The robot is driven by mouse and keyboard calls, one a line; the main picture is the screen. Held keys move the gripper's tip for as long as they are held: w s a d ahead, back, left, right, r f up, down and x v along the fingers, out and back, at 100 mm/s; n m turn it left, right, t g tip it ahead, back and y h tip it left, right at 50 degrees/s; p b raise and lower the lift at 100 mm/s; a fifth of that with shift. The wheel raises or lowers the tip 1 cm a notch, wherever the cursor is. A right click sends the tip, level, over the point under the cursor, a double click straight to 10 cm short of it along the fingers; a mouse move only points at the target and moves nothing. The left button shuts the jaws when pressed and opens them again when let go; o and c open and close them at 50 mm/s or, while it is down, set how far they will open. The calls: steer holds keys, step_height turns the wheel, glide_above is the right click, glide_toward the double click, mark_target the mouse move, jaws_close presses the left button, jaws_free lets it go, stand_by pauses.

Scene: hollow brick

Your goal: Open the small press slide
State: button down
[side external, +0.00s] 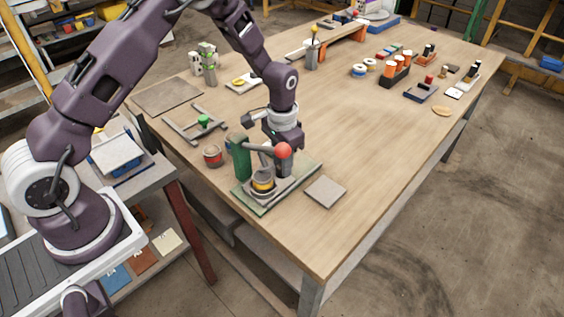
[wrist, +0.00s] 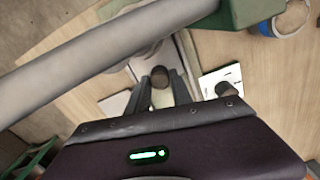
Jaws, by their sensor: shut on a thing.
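The small press stands near the front edge of the table, with a green column (side external: 241,158), a pale base plate (side external: 258,207) and a lever ending in a red ball (side external: 283,151). A yellow and dark round part (side external: 263,184) sits low under the press head. My gripper (side external: 284,174) is down at the press's right side, partly behind the red ball. In the wrist view, my gripper (wrist: 162,92) has its fingers closed around a small dark knob (wrist: 160,77), seemingly the slide's handle. The grey lever (wrist: 100,62) crosses above and hides part of the slide.
A flat grey plate (side external: 325,191) lies just right of the press. A red-topped pot (side external: 212,155) and a grey frame with a green knob (side external: 203,121) are to the left. The table's middle right is clear. An orange-capped rack (side external: 395,74) stands far back.

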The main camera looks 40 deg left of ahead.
steer(key=w, duration=0.8)
steer(key=shift+w, duration=0.4)
